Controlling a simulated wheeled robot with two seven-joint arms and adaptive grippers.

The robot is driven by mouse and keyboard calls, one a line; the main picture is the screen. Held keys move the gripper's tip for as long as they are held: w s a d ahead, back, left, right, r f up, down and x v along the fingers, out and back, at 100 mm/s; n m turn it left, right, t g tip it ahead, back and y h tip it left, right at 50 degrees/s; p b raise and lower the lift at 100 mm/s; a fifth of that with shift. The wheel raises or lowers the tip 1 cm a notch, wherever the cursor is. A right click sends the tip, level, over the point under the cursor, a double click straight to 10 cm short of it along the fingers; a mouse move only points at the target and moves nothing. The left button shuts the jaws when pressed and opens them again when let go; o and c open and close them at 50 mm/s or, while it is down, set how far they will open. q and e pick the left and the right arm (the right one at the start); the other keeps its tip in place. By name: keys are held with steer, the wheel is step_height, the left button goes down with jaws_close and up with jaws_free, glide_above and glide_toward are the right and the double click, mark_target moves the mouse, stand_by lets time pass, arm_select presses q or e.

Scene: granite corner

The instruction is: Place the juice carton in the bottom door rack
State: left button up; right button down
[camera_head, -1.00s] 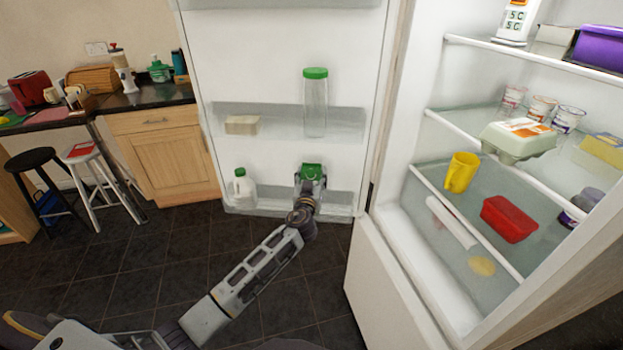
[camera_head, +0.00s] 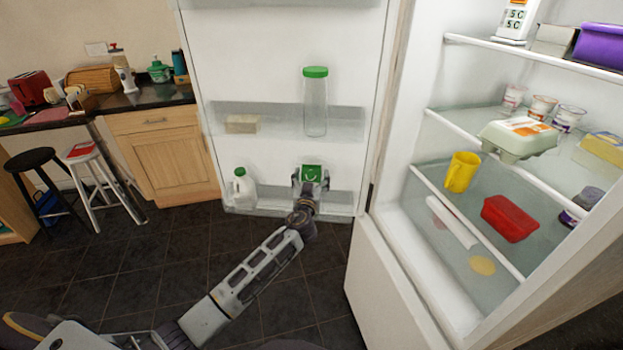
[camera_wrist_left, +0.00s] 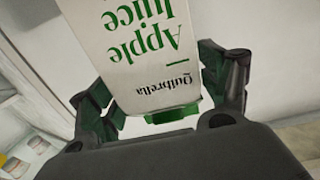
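The juice carton (camera_head: 311,172) has a green top and stands in the bottom door rack (camera_head: 272,207) of the open fridge, right of the milk bottle. In the left wrist view the white carton (camera_wrist_left: 130,45) shows green "Apple Juice" lettering and a green cap. My left gripper (camera_head: 311,184) is in front of the carton, with its fingers spread on either side. In the wrist view the left gripper (camera_wrist_left: 165,95) looks open around the carton, its fingers close to the sides. The carton's lower part is mostly hidden. My right gripper is not in view.
A milk bottle (camera_head: 243,188) with a green cap stands at the rack's left. The rack above holds a tall green-lidded jar (camera_head: 315,102) and a pale block (camera_head: 241,124). Fridge shelves (camera_head: 465,128) are at the right. The dark floor (camera_head: 180,250) in front is clear.

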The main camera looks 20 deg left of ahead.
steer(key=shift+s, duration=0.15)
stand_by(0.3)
arm_select(q)
steer(key=shift+s+d, duration=0.1)
steer(key=shift+s, duration=0.3)
steer(key=b+v, duration=0.1)
steer(key=v, duration=1)
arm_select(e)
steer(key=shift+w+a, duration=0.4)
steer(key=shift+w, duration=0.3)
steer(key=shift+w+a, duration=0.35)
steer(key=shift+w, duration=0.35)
